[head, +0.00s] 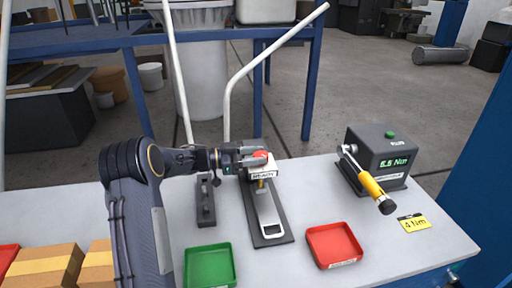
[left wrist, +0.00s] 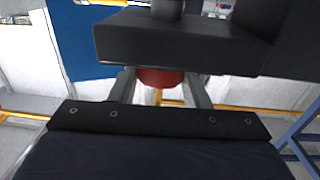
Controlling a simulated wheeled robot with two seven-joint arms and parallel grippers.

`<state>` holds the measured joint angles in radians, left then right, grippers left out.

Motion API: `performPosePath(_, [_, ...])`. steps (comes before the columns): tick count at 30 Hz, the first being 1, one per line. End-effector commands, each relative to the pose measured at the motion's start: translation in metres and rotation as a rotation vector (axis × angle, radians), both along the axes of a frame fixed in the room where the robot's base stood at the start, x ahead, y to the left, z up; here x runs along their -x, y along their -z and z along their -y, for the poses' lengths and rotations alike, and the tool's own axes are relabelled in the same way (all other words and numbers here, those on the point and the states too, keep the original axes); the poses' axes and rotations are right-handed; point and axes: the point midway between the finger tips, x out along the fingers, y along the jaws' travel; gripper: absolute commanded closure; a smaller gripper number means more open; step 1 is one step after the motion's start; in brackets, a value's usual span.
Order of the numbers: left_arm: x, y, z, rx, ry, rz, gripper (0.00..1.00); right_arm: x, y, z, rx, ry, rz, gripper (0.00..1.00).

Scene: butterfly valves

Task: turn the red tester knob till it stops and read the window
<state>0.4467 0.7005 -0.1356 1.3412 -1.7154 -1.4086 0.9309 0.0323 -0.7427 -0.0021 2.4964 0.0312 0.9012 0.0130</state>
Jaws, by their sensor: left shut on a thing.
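The red knob (head: 262,155) sits on top of a white labelled block (head: 262,171) at the far end of a dark base plate. My left gripper (head: 254,157) reaches in from the left and is shut on the red knob. In the left wrist view the red knob (left wrist: 160,77) shows between the two fingers, partly hidden by a dark block above. A dark grey box (head: 382,148) at the right has a green lit window (head: 394,161) that reads about 5.5 Nm; its first digit is unclear. My right gripper is not in view.
A green tray (head: 210,267) and a red tray (head: 334,245) stand at the front. Cardboard boxes (head: 45,267) sit at left.

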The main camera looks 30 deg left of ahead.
Motion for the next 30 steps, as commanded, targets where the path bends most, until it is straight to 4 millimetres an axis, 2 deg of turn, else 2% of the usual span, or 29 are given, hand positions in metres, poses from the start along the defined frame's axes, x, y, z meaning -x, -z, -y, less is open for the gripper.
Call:
performPosePath(3, [-0.003,-0.001,-0.002,-0.003,0.113,0.001,0.80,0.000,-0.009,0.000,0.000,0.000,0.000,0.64])
performPosePath(15, [-0.007,0.000,-0.003,0.001,0.442,0.005,0.80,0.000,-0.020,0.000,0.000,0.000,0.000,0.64])
performPosePath(30, [-0.010,-0.001,-0.003,0.001,0.606,0.006,0.80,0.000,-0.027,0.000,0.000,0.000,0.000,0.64])
